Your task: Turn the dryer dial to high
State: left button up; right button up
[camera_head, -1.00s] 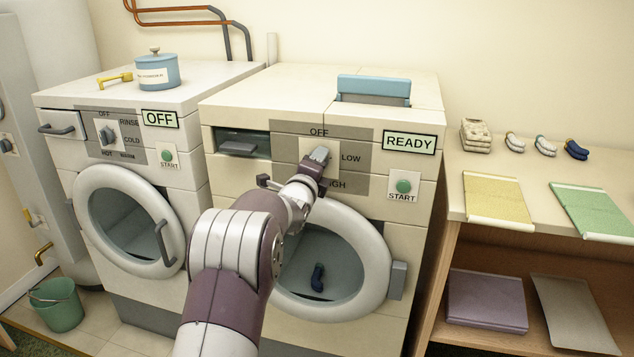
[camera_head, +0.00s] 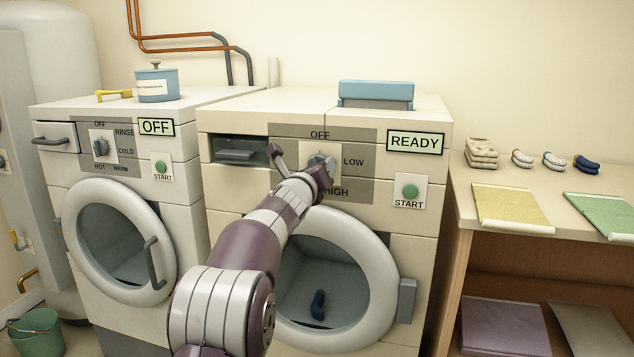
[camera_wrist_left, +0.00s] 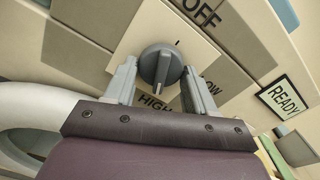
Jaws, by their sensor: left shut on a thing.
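The dryer dial (camera_head: 318,163) is a round grey knob with a raised ridge on a pale plate, with OFF above, LOW to the right and HIGH below. In the wrist view the dial (camera_wrist_left: 160,66) sits between the two grey fingers of my left gripper (camera_wrist_left: 160,82), its ridge running roughly up and down the picture. One ridge end is toward HIGH; I cannot tell which end is the pointer. In the head view my left gripper (camera_head: 324,172) is at the dial and covers part of it. The dryer's display (camera_head: 415,142) reads READY. My right gripper is not in view.
The dryer door (camera_head: 376,270) is below my arm, with a dark blue item (camera_head: 317,305) behind it. A green START button (camera_head: 410,191) is right of the dial. The washer (camera_head: 58,165) stands left, a wooden shelf table (camera_head: 457,200) right.

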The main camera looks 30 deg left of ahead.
pick_arm(q)
jog(key=shift+f+m+b, duration=0.15)
jog(key=shift+m+b, duration=0.15)
jog(key=shift+m, duration=0.2)
jog(key=o, duration=1)
jog(key=b+v, duration=0.1)
jog(key=v, duration=1.1)
jog(key=shift+s+b, duration=0.35)
jog(key=shift+b, duration=0.05)
